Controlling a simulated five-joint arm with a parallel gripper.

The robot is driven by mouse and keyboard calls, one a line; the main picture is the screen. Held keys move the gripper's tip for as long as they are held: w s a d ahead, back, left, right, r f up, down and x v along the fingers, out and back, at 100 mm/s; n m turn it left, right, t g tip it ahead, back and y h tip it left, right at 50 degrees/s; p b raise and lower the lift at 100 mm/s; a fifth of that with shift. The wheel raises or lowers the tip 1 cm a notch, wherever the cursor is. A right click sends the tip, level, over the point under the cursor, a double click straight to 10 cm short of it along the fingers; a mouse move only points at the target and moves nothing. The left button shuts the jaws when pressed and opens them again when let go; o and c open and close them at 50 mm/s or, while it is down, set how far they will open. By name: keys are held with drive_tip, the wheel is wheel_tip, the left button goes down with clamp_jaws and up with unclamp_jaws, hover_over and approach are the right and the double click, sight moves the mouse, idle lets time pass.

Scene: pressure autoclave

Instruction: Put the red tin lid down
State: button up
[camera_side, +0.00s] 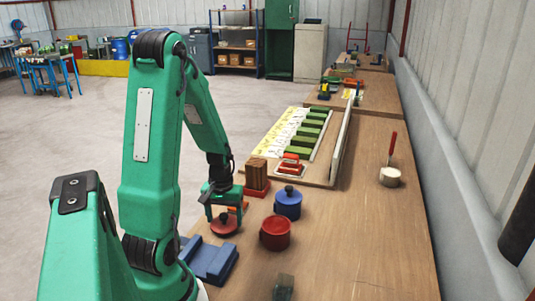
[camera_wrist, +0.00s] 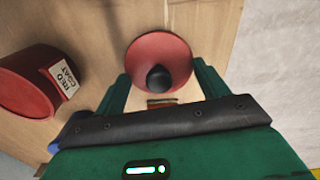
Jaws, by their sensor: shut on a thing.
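The red tin lid (camera_side: 224,225) is a shallow red disc with a black knob. It is in my gripper (camera_side: 223,210), near the left edge of the wooden table. In the wrist view the lid (camera_wrist: 160,48) lies between the two green fingers of my gripper (camera_wrist: 161,76), with its knob towards the camera. The finger contact is partly hidden, and I cannot tell whether the lid touches the table. The open red tin (camera_side: 275,234) stands to the right of the lid. The tin (camera_wrist: 25,82) shows a "RED COAT" label in the wrist view.
A blue tin with a lid (camera_side: 288,204) stands behind the red tin. A brown block on a red base (camera_side: 257,176) is behind my gripper. A board with green pieces (camera_side: 311,133) is farther back. The table's right side is mostly clear.

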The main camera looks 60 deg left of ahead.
sight(224, 214)
drive_tip(key=shift+f, duration=0.7)
drive_tip(key=shift+f, duration=0.2)
drive_tip(key=o, duration=0.9)
drive_tip(key=shift+o, duration=0.2)
drive_tip(key=shift+r, duration=0.2)
drive_tip(key=shift+r, duration=6)
